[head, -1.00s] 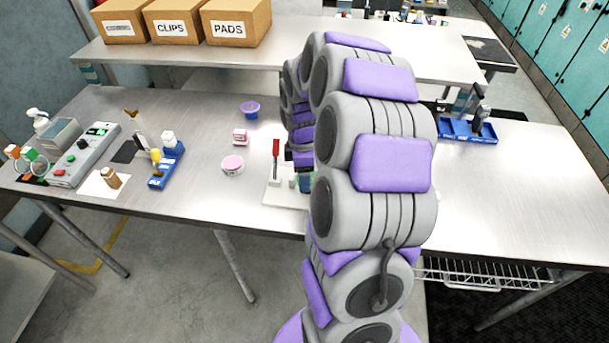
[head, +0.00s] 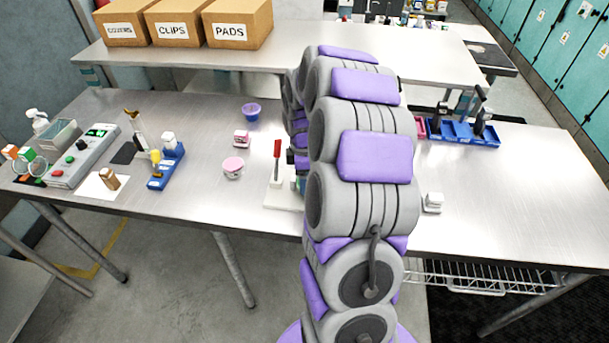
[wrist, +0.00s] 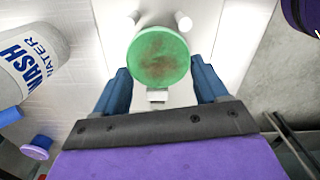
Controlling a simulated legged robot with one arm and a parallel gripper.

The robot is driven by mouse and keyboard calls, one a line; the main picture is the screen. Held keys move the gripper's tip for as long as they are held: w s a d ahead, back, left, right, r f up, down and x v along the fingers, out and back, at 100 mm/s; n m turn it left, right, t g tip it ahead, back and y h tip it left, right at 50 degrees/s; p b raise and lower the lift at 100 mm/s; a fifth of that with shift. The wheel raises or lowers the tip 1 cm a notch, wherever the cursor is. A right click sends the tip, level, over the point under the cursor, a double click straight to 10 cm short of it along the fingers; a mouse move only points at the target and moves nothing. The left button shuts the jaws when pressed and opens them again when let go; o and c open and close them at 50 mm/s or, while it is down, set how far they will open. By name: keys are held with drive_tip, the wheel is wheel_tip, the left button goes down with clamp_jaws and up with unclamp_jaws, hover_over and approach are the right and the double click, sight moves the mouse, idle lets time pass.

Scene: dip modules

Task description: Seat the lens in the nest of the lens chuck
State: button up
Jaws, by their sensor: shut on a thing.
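My gripper (wrist: 158,75) has its two blue fingers shut on a round green disc with a brownish smudge, which I take for the lens (wrist: 160,58). In the wrist view a pale plate lies beyond the disc, with two white posts (wrist: 183,20) past its far edge and a small white block at its near edge. In the head view a white base with a red-handled lever (head: 277,150), likely the lens chuck (head: 280,198), stands left of my arm. My arm hides most of the gripper there. The nest is not visible, and I cannot tell whether the lens touches anything below.
A wash water bottle (wrist: 30,65) is left of my gripper in the wrist view. A pink-lidded jar (head: 233,168), pink box (head: 241,138) and blue cup (head: 250,112) stand left of the base. Blue bins (head: 462,133) are at right. The table's right side is largely clear.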

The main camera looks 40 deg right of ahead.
drive_tip(key=o, duration=1)
drive_tip(key=shift+d, duration=0.2)
wheel_tip(320, 180, up, 12)
drive_tip(key=p, duration=0.3)
drive_tip(key=s+a+r+m, duration=0.1)
drive_tip(key=s+a+r, duration=0.2)
drive_tip(key=a, duration=0.7)
drive_tip(key=s+a+m, duration=0.3)
drive_tip(key=s+a, duration=0.2)
drive_tip(key=s, duration=0.3)
drive_tip(key=s+a+m+g, duration=0.1)
drive_tip(key=s+a+m, duration=0.2)
drive_tip(key=s+a, duration=0.3)
drive_tip(key=s+a+m, duration=0.3)
drive_tip(key=s+a, duration=0.2)
drive_tip(key=s, duration=0.4)
drive_tip(key=shift+s+a+f+g, duration=0.3)
drive_tip(key=shift+a, duration=0.1)
